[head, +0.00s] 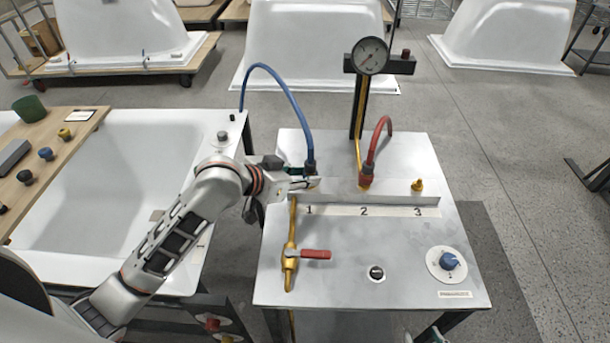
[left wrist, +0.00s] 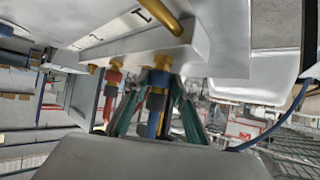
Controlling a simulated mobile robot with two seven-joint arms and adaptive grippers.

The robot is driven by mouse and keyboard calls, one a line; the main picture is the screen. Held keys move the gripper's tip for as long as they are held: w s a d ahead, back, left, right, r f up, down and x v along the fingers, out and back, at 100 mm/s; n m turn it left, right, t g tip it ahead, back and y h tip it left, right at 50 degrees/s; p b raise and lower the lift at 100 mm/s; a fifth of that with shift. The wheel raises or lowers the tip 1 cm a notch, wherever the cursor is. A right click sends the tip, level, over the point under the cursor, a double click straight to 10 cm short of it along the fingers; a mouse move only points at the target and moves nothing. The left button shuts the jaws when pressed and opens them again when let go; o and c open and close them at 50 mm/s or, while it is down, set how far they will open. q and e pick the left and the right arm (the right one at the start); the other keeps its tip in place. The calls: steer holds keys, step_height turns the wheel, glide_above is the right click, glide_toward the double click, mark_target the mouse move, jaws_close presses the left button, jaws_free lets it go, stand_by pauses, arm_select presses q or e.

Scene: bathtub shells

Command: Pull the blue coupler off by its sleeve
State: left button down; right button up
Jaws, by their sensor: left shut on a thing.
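The blue coupler (head: 310,167) sits at port 1 of the metal strip on the bench, with its blue hose (head: 288,95) arching up and left. In the left wrist view the blue coupler (left wrist: 159,77) meets a brass fitting (left wrist: 162,62) on the strip; I see no clear gap. My left gripper (head: 304,181) reaches in from the left and is shut on the coupler. In the left wrist view its green-padded fingers (left wrist: 158,98) stand on either side of the coupler, hiding part of it. A small part of my right gripper (head: 430,335) may show at the bottom edge; its jaws are unclear.
A red coupler (head: 366,180) with a red hose is on port 2; port 3 has a bare brass fitting (head: 417,186). A red-handled valve (head: 314,254), a blue knob (head: 448,261) and a gauge (head: 370,55) are on the bench. A bathtub (head: 110,190) stands left.

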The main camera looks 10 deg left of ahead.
mark_target(307, 164)
arm_select(q)
steer(key=shift+r, duration=2)
steer(key=shift+r, duration=0.25)
